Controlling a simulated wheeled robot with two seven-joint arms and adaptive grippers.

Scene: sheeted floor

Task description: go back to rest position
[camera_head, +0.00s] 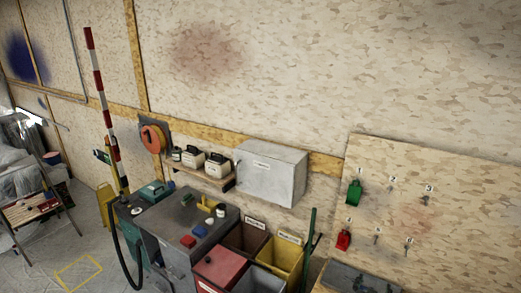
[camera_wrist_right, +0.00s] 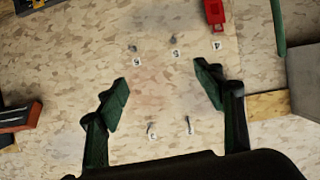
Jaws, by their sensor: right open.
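My right gripper (camera_wrist_right: 161,82) shows in the right wrist view with its two dark green fingers spread apart. Nothing is between the fingers; the pegboard panel (camera_wrist_right: 160,105) lies beyond them. I cannot make out this gripper in the head view. My left gripper is not in view. In the head view the panel (camera_head: 390,190) carries numbered hooks, a green item (camera_head: 354,192) on an upper hook and a red item (camera_head: 344,240) on a lower one. The red item also shows at the top of the wrist view (camera_wrist_right: 215,14).
A grey workbench (camera_head: 180,222) stands left of centre, beside red (camera_head: 218,268) and yellow (camera_head: 280,258) bins. A white cabinet (camera_head: 270,172) and a shelf (camera_head: 205,180) with small containers are on the wall. A red-white pole (camera_head: 104,110) rises at left. Bare floor (camera_head: 50,262) shows at lower left.

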